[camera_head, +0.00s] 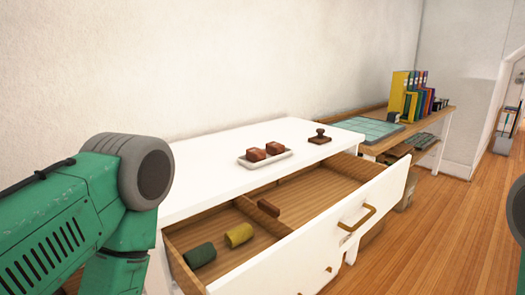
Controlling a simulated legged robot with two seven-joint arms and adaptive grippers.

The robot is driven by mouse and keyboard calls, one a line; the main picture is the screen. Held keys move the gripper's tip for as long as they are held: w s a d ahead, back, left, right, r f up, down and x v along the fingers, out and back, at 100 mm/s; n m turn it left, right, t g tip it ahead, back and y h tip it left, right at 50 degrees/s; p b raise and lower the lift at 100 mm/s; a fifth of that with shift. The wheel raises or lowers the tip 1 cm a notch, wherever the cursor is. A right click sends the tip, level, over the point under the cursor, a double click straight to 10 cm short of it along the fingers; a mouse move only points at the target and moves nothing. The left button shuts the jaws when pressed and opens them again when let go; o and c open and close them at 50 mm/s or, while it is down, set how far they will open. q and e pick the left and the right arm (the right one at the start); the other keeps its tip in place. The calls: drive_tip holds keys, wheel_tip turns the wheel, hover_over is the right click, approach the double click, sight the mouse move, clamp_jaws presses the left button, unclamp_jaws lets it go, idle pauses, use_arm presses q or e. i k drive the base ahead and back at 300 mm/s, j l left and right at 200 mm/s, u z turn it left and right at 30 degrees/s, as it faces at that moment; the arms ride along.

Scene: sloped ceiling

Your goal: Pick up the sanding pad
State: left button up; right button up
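No single object is clearly the sanding pad. A small dark brown piece with a round knob on a flat base (320,136) stands on the white dresser top (220,179). To its left, two reddish-brown blocks (256,154) (275,148) sit on a pale tray (266,161). A brown block (268,208) lies in the open drawer. My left arm comes in from the left, in front of the dresser; its gripper is not in view.
The open drawer (340,225) juts forward and also holds a green roll (200,255) and a yellow roll (239,235) behind a wooden divider. A wooden desk (441,113) with a cutting mat (367,131) and binders (400,94) stands behind right. Wood floor (440,230) is clear at right.

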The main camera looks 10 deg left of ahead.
sight(319, 139)
drive_tip(key=i+l+u, duration=0.1)
drive_tip(key=u, duration=0.4)
drive_tip(key=i+l+u, duration=0.2)
drive_tip(key=l, duration=0.25)
drive_tip(key=i+l+u, duration=0.15)
drive_tip(key=l, duration=0.25)
drive_tip(key=l+u, duration=0.2)
drive_tip(key=l, duration=0.25)
drive_tip(key=i+l+u, duration=0.15)
drive_tip(key=l, duration=0.35)
drive_tip(key=k, duration=0.05)
